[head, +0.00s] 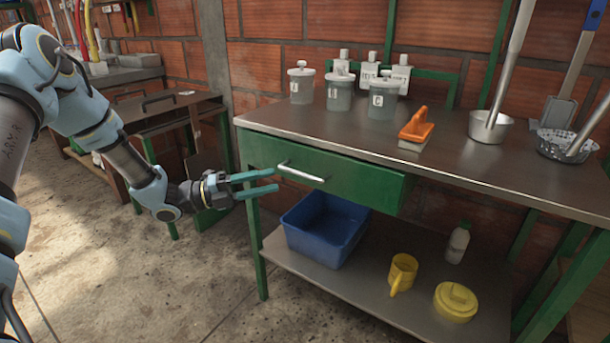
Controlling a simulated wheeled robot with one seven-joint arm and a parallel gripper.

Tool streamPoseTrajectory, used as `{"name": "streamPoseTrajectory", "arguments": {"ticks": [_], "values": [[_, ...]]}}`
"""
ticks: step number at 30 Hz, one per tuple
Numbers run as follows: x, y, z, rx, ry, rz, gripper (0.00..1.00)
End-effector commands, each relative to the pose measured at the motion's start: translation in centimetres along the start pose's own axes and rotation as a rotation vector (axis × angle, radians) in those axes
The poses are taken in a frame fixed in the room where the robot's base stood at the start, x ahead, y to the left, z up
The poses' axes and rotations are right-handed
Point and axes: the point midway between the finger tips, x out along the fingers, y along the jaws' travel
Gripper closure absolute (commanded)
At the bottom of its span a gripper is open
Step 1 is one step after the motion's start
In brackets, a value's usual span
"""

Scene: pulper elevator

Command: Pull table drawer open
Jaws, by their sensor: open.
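The table drawer (345,177) has a green front under the metal tabletop. A pale bar handle (300,172) is fixed to the front, toward its left. The drawer's right end seems to stand out a little from the table frame; I cannot tell how far. My gripper (277,181) reaches in from the left. Its two teal fingers are apart, one above the other, with nothing between them. The fingertips are just left of the handle in the picture; I cannot tell the gap in depth.
The table (455,160) bears lidded jars (383,98), an orange brush (416,127) and a metal pot (488,126). Its lower shelf (345,285) holds a blue bin (325,226), a yellow mug (402,272) and a yellow lidded container (456,301). The floor at left is clear.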

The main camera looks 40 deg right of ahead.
Motion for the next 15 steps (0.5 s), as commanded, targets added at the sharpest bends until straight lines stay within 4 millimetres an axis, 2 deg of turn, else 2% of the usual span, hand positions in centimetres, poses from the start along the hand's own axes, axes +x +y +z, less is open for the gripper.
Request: {"name": "streamPoseTrajectory", "arguments": {"ticks": [9,15], "values": [[6.0,0.0,-0.2,0.002,0.006,0.002,0.55],[8.3,0.0,-0.1,0.003,0.003,0.003,0.55]]}}
